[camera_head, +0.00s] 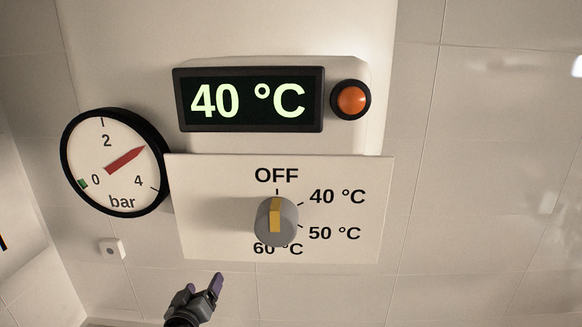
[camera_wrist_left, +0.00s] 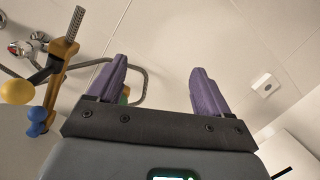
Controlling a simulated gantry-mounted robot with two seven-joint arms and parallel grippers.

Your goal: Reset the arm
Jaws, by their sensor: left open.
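My left gripper (camera_head: 203,285) shows at the bottom of the head view, below the control panel and apart from it. In the left wrist view its two purple fingers (camera_wrist_left: 160,85) are spread wide, with nothing held between them. The grey knob (camera_head: 277,222) with a yellow stripe sits on the white panel (camera_head: 215,210); its stripe points up towards OFF. The display (camera_head: 250,98) above reads 40 °C. My right gripper is in neither view.
An orange round light (camera_head: 351,100) is beside the display. A pressure gauge (camera_head: 115,161) hangs left of the panel, its red needle between 2 and 4. A small white box (camera_head: 112,249) is on the tiled wall. The wrist view shows a yellow-brown fixture (camera_wrist_left: 60,65) and a metal rail (camera_wrist_left: 141,82).

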